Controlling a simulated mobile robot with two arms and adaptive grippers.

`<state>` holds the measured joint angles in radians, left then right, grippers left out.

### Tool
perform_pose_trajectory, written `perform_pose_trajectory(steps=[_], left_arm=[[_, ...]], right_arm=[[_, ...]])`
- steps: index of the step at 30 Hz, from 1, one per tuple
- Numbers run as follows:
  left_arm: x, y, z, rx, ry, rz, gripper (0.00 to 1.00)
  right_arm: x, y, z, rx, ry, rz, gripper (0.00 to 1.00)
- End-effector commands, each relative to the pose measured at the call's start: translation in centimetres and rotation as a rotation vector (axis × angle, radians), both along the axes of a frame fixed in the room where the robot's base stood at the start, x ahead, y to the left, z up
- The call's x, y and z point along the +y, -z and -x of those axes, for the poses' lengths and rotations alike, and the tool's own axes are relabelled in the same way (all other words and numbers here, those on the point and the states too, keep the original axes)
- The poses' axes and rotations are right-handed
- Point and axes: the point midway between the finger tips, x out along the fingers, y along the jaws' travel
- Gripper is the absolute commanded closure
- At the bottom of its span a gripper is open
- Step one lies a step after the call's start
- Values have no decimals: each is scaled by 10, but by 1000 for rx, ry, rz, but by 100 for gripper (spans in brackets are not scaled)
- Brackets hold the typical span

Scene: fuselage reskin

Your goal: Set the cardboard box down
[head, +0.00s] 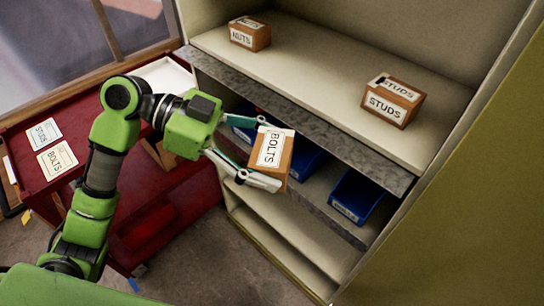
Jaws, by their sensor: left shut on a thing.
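A small brown cardboard box (284,160) with a white label reading BOLTS is held in my left gripper (268,154). The gripper's two fingers are shut on the box, one on its upper side and one on its lower side. The box is tilted in the picture and appears in front of the shelf edge, over the lower shelf area. Whether its underside touches anything is hidden. My right gripper is not in view.
On the upper shelf (320,72) stand a NUTS box (250,33) at the left and a STUDS box (392,100) at the right, with free room between. Blue bins (355,197) sit on the shelf below. A red cart (30,150) with STUDS and BOLTS cards is at left.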

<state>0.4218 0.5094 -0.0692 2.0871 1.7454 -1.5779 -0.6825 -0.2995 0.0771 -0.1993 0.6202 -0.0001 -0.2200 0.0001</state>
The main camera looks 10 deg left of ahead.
Motion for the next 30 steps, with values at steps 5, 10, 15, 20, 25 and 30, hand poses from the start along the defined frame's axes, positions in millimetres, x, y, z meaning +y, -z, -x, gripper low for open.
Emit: perform_pose_trajectory(steps=[5,10,15,20,25,30], left_arm=[[16,-20,8,-7,-115,-2,70],[27,-34,13,-4,-201,-1,70],[25,-38,12,-2,-245,-1,70],[7,-39,-2,-6,-312,3,70],[-18,-40,-22,-6,-410,4,70],[-41,-40,-39,-5,-498,5,70]], right_arm=[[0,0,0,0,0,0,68],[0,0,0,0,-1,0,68],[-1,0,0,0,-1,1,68],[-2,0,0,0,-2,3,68],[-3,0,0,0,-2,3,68],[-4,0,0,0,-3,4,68]])
